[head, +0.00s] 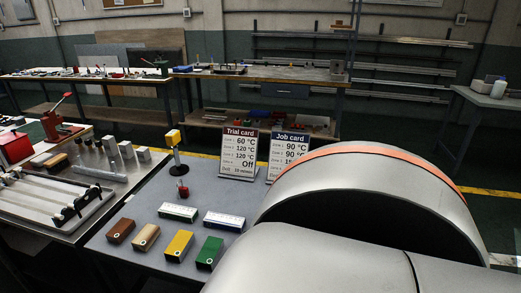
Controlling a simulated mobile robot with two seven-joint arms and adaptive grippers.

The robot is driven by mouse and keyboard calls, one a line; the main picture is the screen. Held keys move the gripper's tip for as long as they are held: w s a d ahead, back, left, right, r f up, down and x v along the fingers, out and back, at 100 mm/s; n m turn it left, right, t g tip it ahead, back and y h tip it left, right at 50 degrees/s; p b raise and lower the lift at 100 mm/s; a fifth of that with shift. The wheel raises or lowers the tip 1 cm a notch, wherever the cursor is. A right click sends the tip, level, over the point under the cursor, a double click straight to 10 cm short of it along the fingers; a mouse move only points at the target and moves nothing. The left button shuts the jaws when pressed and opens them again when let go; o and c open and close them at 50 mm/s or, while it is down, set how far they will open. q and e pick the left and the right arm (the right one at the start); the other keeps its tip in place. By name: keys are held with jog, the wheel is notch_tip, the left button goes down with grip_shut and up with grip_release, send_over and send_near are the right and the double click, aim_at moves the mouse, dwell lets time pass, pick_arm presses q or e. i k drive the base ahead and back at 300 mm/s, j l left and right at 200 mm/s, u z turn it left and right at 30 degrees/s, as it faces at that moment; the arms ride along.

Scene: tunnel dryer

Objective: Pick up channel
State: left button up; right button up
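I cannot tell for sure which thing is the channel. Long pale bars with dark fittings (48,202) lie on the metal bench at the left, in or on a white tray-like frame (97,207). A thin flat metal piece (101,173) lies behind them, beside several small grey blocks. Long metal lengths (360,48) also lie on the far wall rack. Neither of my grippers is in view. A large grey part of my arm fills the lower right and hides what is behind it.
The grey table (150,207) holds brown, tan, yellow (180,246) and green (210,253) blocks, two white-topped pieces (178,212), a yellow-topped post (173,138), a Trial card (240,153) and a Job card (288,153). A red lever press (55,122) stands far left.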

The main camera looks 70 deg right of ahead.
aim_at(210, 253)
jog(key=k+z, duration=0.1)
jog(key=z, duration=1.35)
jog(key=j+z, duration=0.3)
jog(key=k+l+z, duration=0.1)
jog(key=z, duration=0.4)
jog(key=k, duration=0.05)
